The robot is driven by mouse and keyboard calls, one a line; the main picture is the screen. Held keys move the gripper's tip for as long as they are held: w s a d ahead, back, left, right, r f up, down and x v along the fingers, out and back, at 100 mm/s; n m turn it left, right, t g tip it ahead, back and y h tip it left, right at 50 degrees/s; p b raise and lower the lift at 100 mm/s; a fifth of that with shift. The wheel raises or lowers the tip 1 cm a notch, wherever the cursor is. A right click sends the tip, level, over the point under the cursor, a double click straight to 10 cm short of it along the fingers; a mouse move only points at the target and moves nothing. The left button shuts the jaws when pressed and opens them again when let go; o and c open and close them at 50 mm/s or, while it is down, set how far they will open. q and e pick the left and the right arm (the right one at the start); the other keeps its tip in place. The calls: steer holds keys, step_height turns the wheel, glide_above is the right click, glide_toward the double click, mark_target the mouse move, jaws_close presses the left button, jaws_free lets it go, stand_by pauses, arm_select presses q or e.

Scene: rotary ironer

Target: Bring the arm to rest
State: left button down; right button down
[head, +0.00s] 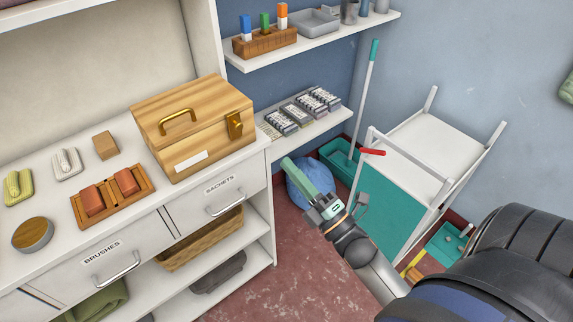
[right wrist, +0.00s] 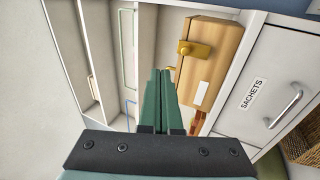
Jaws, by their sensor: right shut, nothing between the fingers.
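My right gripper (head: 299,176) has green fingers and hangs in the air in front of the white cabinet, to the right of the drawer labelled SACHETS (head: 219,197). Its fingers are together with nothing between them. I cannot see contact between my gripper and anything. My left gripper is in neither view.
The wooden box (head: 188,130) with a brass clasp stands shut on the counter (head: 70,215). A blue round thing (head: 302,190) lies behind my gripper. A white cart with a teal side (head: 390,215) and a red-marked handle stands at the right. Red floor (head: 290,285) is open below.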

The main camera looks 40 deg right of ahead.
steer(key=shift+f, duration=0.1)
stand_by(0.4)
steer(key=s+a+f+m+g, duration=0.3)
steer(key=f+m, duration=0.3)
steer(key=f, duration=0.2)
steer(key=s+a+f+m+g+p, duration=0.1)
steer(key=s+a+f+m+g, duration=0.2)
steer(key=s+f+m+g, duration=0.2)
steer(key=s+a+f+m+g, duration=0.4)
steer(key=f+m+g, duration=0.1)
steer(key=f, duration=0.6)
steer(key=shift+s+f+m+h, duration=0.15)
steer(key=shift+m+h, duration=0.25)
steer(key=shift+m, duration=0.5)
